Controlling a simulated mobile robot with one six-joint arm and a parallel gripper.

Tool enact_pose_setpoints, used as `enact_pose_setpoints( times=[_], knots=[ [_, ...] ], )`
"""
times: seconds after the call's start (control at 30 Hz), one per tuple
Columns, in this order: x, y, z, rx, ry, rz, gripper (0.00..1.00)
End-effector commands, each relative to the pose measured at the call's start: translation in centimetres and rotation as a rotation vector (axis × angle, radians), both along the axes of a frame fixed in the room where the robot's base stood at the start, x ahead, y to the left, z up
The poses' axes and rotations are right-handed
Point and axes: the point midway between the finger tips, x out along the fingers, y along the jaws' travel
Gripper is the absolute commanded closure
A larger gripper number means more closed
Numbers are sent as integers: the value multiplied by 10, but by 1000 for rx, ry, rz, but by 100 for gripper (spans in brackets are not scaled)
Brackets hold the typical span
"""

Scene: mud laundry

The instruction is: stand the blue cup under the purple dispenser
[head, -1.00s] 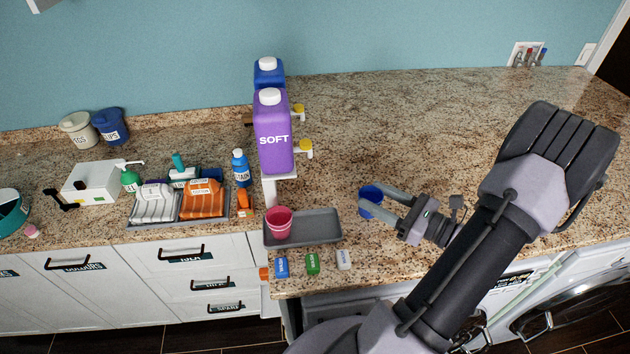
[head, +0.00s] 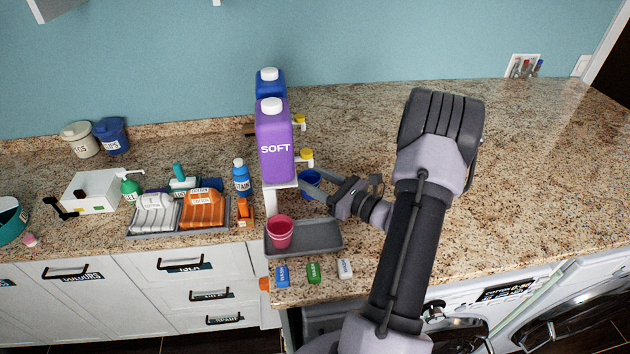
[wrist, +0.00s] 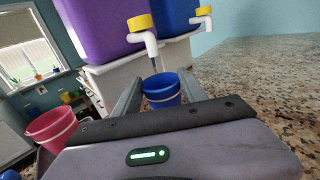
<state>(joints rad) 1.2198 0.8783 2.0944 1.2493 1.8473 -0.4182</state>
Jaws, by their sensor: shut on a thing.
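The blue cup (head: 311,178) is upright between the fingers of my gripper (head: 312,188), which is shut on it. It also shows in the wrist view (wrist: 161,92), mouth up. The purple dispenser (head: 273,148), marked SOFT, stands on a white stand left of the cup. Its yellow-capped tap (head: 306,155) points right, and in the wrist view its white spout (wrist: 151,46) is just above the cup's mouth. I cannot tell whether the cup is exactly beneath the spout or touches the counter.
A blue dispenser (head: 268,80) stands behind the purple one. A pink cup (head: 279,231) sits in a grey tray (head: 318,238) in front of the stand. Small blue, green and white blocks lie near the front edge. The counter to the right is clear.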

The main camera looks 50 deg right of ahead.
Motion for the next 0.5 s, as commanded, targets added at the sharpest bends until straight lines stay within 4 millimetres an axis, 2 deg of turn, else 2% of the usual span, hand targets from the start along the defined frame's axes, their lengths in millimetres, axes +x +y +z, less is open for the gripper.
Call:
enact_pose_setpoints(
  times=[0.37, 0.4, 0.5],
  knots=[
    [-1, -1, -7, -1, -1, -1, 95],
    [-1, -1, -8, -1, -1, -1, 49],
    [-1, -1, -6, -1, -1, -1, 29]
  ],
)
